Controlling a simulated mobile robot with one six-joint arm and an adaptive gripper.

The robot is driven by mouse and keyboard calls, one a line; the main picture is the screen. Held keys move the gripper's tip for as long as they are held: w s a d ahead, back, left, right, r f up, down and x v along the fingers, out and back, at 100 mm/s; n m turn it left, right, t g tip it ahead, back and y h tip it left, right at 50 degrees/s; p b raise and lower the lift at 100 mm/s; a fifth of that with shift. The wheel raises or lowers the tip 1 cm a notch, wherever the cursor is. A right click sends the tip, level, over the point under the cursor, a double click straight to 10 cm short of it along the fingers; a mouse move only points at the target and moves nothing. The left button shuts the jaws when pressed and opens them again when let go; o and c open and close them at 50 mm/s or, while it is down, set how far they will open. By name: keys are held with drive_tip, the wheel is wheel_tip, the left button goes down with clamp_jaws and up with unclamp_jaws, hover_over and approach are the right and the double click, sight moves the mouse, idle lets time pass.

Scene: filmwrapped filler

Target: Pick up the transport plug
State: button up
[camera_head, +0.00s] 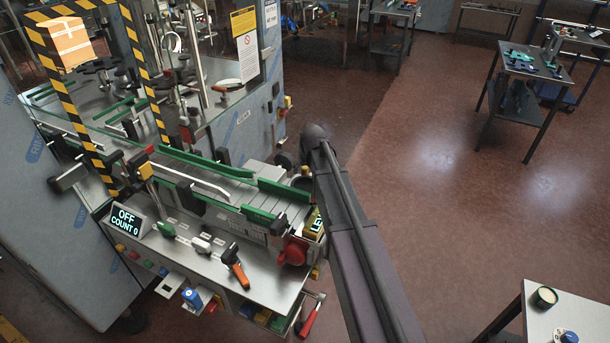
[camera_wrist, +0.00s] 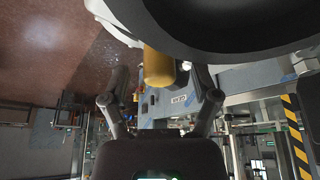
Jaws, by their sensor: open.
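In the wrist view my gripper (camera_wrist: 160,82) is open, with its two dark fingers spread left and right. A yellow, round-ended cylindrical piece (camera_wrist: 158,64) shows between and slightly beyond the fingertips. It may be the transport plug, but no label confirms this. The fingers show gaps to it on both sides, and I cannot tell its depth. Its upper end meets or passes behind a large dark curved body (camera_wrist: 235,25). In the head view my arm reaches up beside the machine's right end. My gripper cannot be made out there.
The filling machine has a conveyor (camera_head: 210,178) with green rails, an OFF display (camera_head: 127,218), an orange-black handle (camera_head: 236,266) and a red knob (camera_head: 292,252). A white table (camera_head: 570,312) stands at lower right. The red-brown floor between is clear.

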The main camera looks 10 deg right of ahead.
sight(305, 168)
drive_tip(key=c, duration=0.9)
drive_tip(key=shift+c, duration=0.2)
drive_tip(key=shift+r, duration=0.2)
wheel_tip(305, 168, up, 10)
drive_tip(key=p, duration=1)
drive_tip(key=shift+f, duration=0.2)
drive_tip(key=shift+r, duration=0.15)
drive_tip(key=shift+r+p, duration=1.35)
drive_tip(key=shift+p, duration=0.15)
